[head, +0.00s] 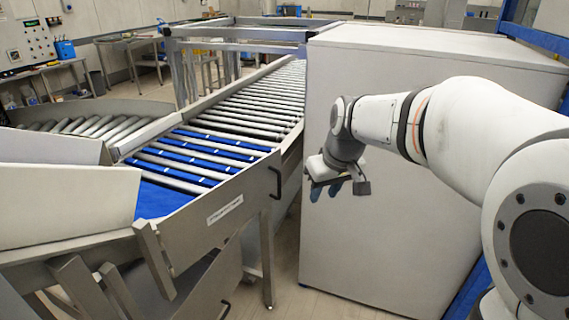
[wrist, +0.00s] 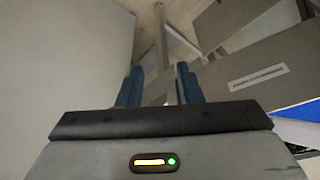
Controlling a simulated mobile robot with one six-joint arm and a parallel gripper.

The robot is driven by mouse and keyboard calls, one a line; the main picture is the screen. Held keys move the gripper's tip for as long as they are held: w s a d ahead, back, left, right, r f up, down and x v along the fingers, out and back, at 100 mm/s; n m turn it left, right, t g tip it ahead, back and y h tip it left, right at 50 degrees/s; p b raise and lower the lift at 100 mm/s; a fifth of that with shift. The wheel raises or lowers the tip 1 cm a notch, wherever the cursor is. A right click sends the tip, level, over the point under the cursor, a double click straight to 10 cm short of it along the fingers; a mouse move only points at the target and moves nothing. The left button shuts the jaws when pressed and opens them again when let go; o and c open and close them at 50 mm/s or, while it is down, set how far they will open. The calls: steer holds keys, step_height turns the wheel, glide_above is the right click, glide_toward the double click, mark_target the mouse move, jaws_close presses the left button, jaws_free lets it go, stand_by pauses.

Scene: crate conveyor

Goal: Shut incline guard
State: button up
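A grey metal panel with a white label (head: 224,208) runs along the near side of the conveyor's blue incline section; I take it as the incline guard. It has a dark bar handle (head: 275,183) at its right end. I cannot tell for certain whether it stands open or shut. In the wrist view the labelled panel (wrist: 225,75) is at the upper right. My gripper (head: 326,190) hangs right of the handle, apart from it, in front of a big white cabinet. In the wrist view its two blue fingers (wrist: 159,85) are spread with nothing between them.
The white cabinet (head: 400,220) stands close behind and right of my gripper. The roller conveyor (head: 250,105) runs to the back. A second dark handle (head: 222,311) is low at the front. Floor (head: 315,285) shows between conveyor and cabinet.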

mark_target(278, 184)
steer(key=w+a+f+n, duration=0.1)
steer(key=w+a, duration=0.2)
steer(key=w, duration=0.1)
steer(key=w+a+f+n, duration=0.1)
steer(key=w+a, duration=0.2)
steer(key=w, duration=0.2)
steer(key=w+a+f+n+y, duration=0.1)
steer(key=w+a, duration=0.2)
steer(key=w, duration=0.1)
steer(key=shift+w+a+f+n+b, duration=0.3)
steer(key=shift+w+f, duration=0.1)
steer(key=p+x, duration=0.1)
steer(key=x, duration=0.6)
steer(key=shift+a+f, duration=0.15)
steer(key=shift+f, duration=0.05)
steer(key=shift+c, duration=0.2)
jaws_close()
